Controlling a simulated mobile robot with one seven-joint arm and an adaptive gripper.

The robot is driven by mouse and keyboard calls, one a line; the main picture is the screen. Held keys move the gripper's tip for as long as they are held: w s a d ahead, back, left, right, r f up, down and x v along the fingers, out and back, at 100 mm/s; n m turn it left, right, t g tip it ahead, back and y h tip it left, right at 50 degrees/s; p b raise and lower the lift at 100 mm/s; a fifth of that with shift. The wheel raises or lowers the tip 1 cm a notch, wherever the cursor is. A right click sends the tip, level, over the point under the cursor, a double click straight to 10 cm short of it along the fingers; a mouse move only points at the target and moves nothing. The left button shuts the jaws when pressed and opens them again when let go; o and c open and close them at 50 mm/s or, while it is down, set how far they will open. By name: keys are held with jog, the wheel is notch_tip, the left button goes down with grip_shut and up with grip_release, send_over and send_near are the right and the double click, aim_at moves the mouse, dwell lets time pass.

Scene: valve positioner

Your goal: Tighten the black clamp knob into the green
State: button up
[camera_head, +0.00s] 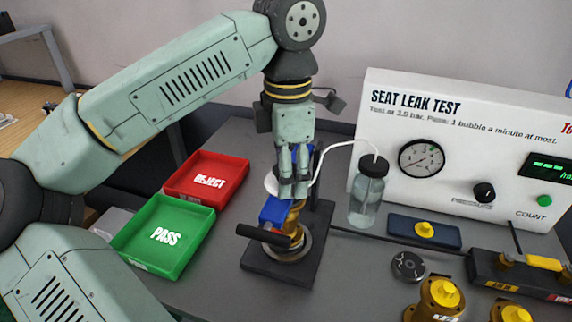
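A brass-coloured valve (294,218) with blue parts stands upright in a clamp fixture with a dark base (262,262). A black bar-shaped handle (262,236) sticks out to the left at the front of the fixture; it looks like the clamp knob, but I cannot be sure. A silver ring (296,248) shows at the valve's foot. No green mark can be made out on the fixture. My gripper (291,188) points down over the valve's top, above and behind the black handle. Its fingers look close together, and whether they hold anything is unclear.
A red REJECT tray (205,160) and a green PASS tray (150,262) stand at left. A bottle (368,200) with a white tube stands right of the fixture, before the SEAT LEAK TEST panel (385,120).

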jog(key=shift+a, duration=0.1)
dwell(0.3)
jog(key=n+b, duration=0.1)
jog(key=n, duration=0.2)
jog(key=shift+w+f, duration=0.1)
jog(key=shift+f, duration=0.05)
jog(key=n+b, duration=0.1)
jog(key=n, duration=0.3)
jog(key=n+b, duration=0.1)
jog(key=n, duration=0.2)
jog(key=shift+n, duration=0.4)
jog(key=n, duration=0.3)
jog(key=shift+r, duration=0.2)
jog(key=shift+c, duration=0.6)
grip_shut()
